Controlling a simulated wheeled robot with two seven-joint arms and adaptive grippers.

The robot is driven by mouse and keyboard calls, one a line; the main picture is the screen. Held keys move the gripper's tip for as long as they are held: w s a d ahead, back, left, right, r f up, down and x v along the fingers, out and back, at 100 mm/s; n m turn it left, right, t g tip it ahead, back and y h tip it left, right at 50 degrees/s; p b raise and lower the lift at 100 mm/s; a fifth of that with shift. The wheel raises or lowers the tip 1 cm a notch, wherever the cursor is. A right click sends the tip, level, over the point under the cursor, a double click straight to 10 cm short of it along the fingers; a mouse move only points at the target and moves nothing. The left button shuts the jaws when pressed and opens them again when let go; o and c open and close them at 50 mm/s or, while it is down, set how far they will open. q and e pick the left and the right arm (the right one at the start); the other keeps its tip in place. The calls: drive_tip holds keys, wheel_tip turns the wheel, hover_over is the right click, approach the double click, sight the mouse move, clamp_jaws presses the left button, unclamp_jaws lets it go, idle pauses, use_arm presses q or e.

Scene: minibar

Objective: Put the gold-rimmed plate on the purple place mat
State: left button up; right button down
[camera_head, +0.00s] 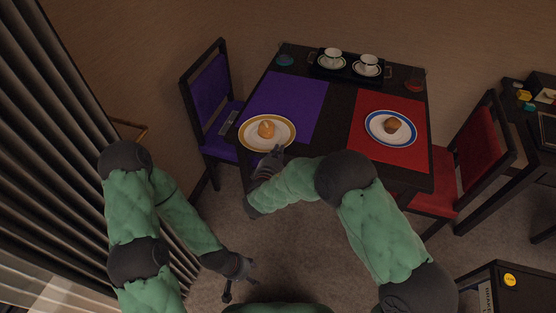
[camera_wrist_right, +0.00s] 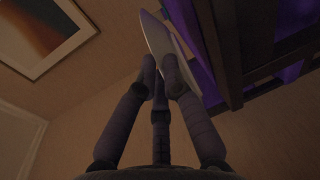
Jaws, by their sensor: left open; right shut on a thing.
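The gold-rimmed plate (camera_head: 250,139), white with a round bun (camera_head: 266,129) on it, is at the near left corner of the table in the head view. It overlaps the near end of the purple place mat (camera_head: 290,98); I cannot tell whether it touches the mat. My right gripper (camera_head: 275,154) is shut on the plate's near rim. In the right wrist view the pale plate (camera_wrist_right: 157,38) shows edge-on between the fingers (camera_wrist_right: 163,68). My left gripper (camera_head: 238,282) is open and empty, low and away from the table.
A blue-rimmed plate (camera_head: 374,136) with a muffin lies on the red mat (camera_head: 400,158). A dark tray (camera_head: 350,73) with two cups stands at the back. A purple chair (camera_head: 211,95) is left, a red chair (camera_head: 459,165) right. Most of the purple mat is clear.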

drive_tip(key=f+b, duration=0.1)
drive_tip(key=f, duration=0.1)
drive_tip(key=w+f+b, duration=0.1)
drive_tip(key=f, duration=0.1)
drive_tip(key=shift+w, duration=0.15)
drive_tip(key=c, duration=1.4)
unclamp_jaws()
drive_tip(key=shift+f, duration=0.15)
drive_tip(key=shift+o, duration=0.2)
